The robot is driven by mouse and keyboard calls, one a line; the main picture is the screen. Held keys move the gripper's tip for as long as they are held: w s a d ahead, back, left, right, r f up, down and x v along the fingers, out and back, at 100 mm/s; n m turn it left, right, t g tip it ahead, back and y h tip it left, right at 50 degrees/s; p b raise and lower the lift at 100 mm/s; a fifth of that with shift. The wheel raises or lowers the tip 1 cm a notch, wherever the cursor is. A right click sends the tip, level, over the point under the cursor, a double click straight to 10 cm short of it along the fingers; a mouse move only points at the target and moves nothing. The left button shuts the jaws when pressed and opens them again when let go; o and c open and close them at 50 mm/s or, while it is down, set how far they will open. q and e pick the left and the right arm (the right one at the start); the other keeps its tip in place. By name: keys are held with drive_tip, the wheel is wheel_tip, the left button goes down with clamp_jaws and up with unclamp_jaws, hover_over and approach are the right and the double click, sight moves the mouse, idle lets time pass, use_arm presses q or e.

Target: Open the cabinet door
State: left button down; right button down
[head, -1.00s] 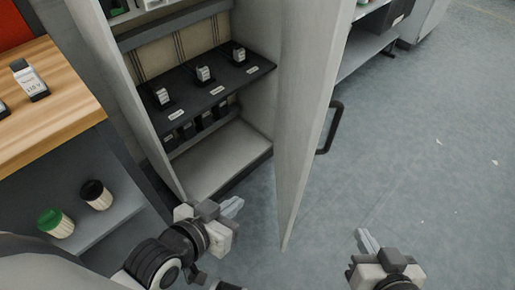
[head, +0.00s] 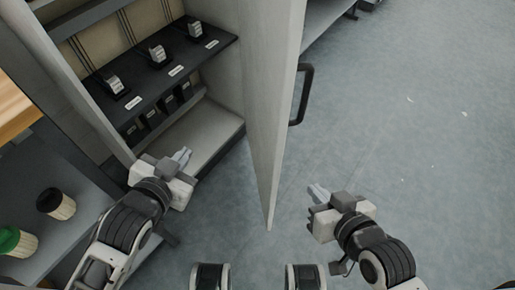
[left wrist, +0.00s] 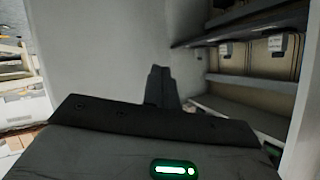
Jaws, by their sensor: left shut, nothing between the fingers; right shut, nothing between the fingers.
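The cabinet door (head: 262,110) stands swung out, seen nearly edge-on in the head view, with the cabinet interior open to its left. Its black handle (head: 303,95) is on the door's right face. My left gripper (head: 183,156) is shut and empty, in front of the cabinet opening, left of the door and apart from it in the head view. My right gripper (head: 315,191) is shut and empty over the floor, right of the door's lower corner and below the handle. The left wrist view shows the door's pale inner face (left wrist: 95,55) and my left fingers (left wrist: 158,85).
The cabinet's dark shelf (head: 140,90) carries several small labelled items. At the left, a grey lower shelf (head: 75,225) holds a black-lidded jar (head: 56,204) and a green-lidded jar (head: 15,243). The floor (head: 420,140) to the right is clear apart from tiny scraps.

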use_arm(q)
drive_tip(key=w+d+r+m+t+h, duration=0.1)
drive_tip(key=w+r+m+t+h, duration=0.1)
drive_tip(key=w+m, duration=0.15)
drive_tip(key=m+g+h+b, duration=0.3)
drive_tip(key=m+g+h, duration=0.9)
drive_tip(key=m, duration=1.2)
approach(273, 147)
drive_tip(key=shift+t+h, duration=0.3)
drive_tip(key=d, duration=0.3)
drive_tip(key=w+d+f, duration=0.1)
drive_tip(key=d, duration=0.1)
drive_tip(key=shift+p, duration=0.3)
drive_tip(key=shift+w+d, duration=0.15)
drive_tip(key=shift+d, duration=0.7)
